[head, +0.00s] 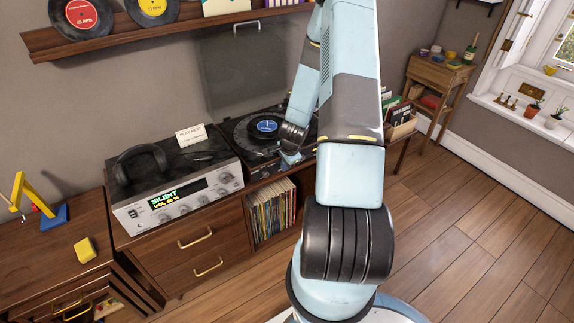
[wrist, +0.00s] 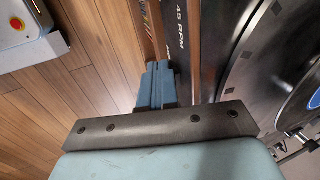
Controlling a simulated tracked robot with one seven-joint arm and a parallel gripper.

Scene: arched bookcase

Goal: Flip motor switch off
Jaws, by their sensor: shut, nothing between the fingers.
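The turntable (head: 240,137) stands on the wooden cabinet with its dark lid (head: 245,70) raised. A record with a blue label (head: 264,127) lies on its platter. In the wrist view the platter (wrist: 262,62) is at the right, and a dark strip marked 45 RPM (wrist: 180,22) runs along the turntable's edge. My gripper (head: 289,160) is at the turntable's front edge; its shut, empty blue fingers show in the wrist view (wrist: 155,84), beside the lettered strip. I cannot make out the motor switch; it may be hidden by my fingers or arm. Contact cannot be told.
A silver amplifier (head: 178,196) with headphones (head: 141,160) and a small card (head: 191,134) stands left of the turntable. Records (head: 270,210) fill the shelf below. A record crate (head: 400,124) is at the right. Wooden floor (head: 470,215) is clear at the right.

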